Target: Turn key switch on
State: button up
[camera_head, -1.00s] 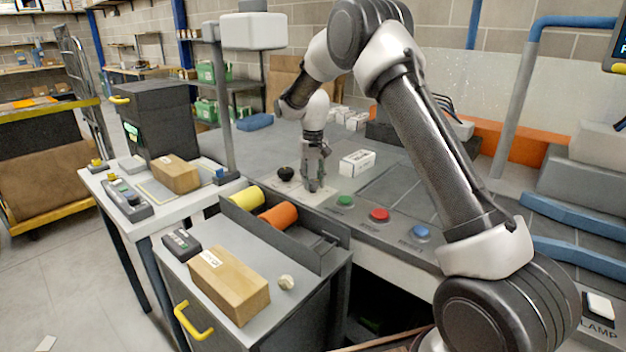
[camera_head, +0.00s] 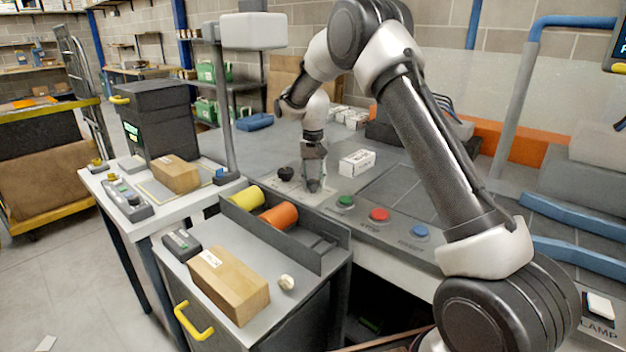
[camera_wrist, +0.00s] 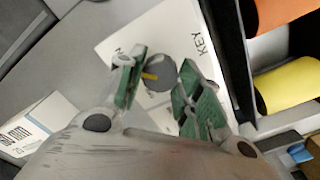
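The key switch (camera_wrist: 158,77) is a round grey knob with a yellow mark, on a pale plate (camera_wrist: 112,47) lettered KEY, in the wrist view. The yellow mark points toward the left finger. My gripper (camera_wrist: 163,85) is over the plate, with its green-padded fingers apart on either side of the knob. The fingers look open, with narrow gaps to the knob; contact is not clear. In the head view my gripper (camera_head: 313,185) points down at the bench and hides the switch.
A black knob (camera_head: 286,173) stands just left of my gripper. Green (camera_head: 345,201), red (camera_head: 379,214) and blue (camera_head: 420,231) buttons line the bench to the right. A white box (camera_head: 357,162) lies behind them. A bin with yellow (camera_head: 248,195) and orange (camera_head: 277,215) rolls is in front.

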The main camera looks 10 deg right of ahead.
aim_at(313, 181)
jog(key=o, duration=0.3)
jog(key=shift+r, duration=0.1)
notch_tip(313, 181, up, 7)
jog(key=shift+r, duration=0.2)
dwell(0.4)
